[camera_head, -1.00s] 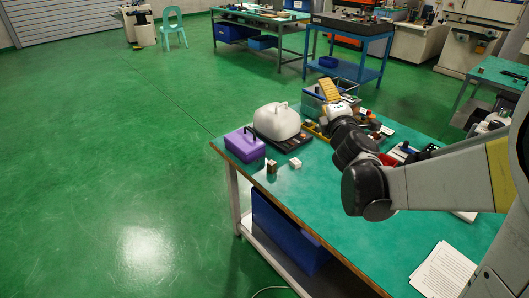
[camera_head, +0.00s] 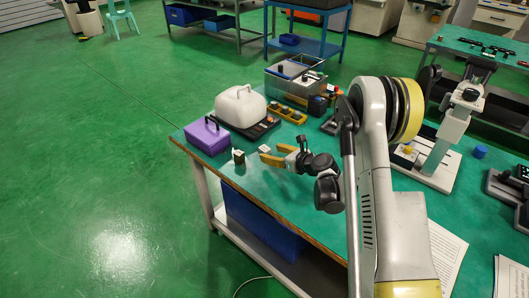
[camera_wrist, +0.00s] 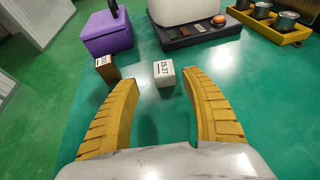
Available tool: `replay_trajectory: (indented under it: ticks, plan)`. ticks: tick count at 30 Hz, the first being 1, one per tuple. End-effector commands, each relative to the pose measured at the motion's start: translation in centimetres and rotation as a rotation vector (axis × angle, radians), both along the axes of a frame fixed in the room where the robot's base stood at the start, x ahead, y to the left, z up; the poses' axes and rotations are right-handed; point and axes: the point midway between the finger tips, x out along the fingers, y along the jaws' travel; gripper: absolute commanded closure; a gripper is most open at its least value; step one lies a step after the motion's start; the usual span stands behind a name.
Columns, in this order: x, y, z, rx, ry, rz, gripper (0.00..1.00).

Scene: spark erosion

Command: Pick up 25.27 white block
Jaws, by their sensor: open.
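The white block (camera_wrist: 165,74) stands on the green table and carries the label 25.27 in the wrist view. In the head view the white block (camera_head: 264,149) shows small, just beyond my gripper's tips. My gripper (camera_head: 268,154) is open and low over the table, pointing at the block. In the wrist view its two yellow fingers (camera_wrist: 163,80) are spread, with the block ahead, between the lines of the fingertips and nearer the right one. Nothing is between the fingers close to the palm.
A brown block (camera_wrist: 108,69) stands left of the white block, close to the left fingertip. A purple box (camera_wrist: 107,34) and a white-covered dark tray (camera_wrist: 190,37) stand behind. A yellow tray (camera_wrist: 268,26) holds several cups. The table's left edge is near.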

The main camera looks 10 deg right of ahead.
Motion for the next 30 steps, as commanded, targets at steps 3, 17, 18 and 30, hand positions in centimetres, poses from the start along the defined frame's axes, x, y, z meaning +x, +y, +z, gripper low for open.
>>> replay_trajectory:
  ticks: [3, 17, 18, 30]
  plan:
    - [1.1, 0.5, -0.7, 0.000, -0.001, 0.000, 0.44]
    - [5.1, 2.0, -2.3, 0.003, -0.001, -0.003, 0.44]
    - [5.1, 2.0, -2.3, 0.003, -0.001, -0.003, 0.44]
    - [5.0, 2.0, -2.3, 0.002, -0.001, -0.002, 1.00]
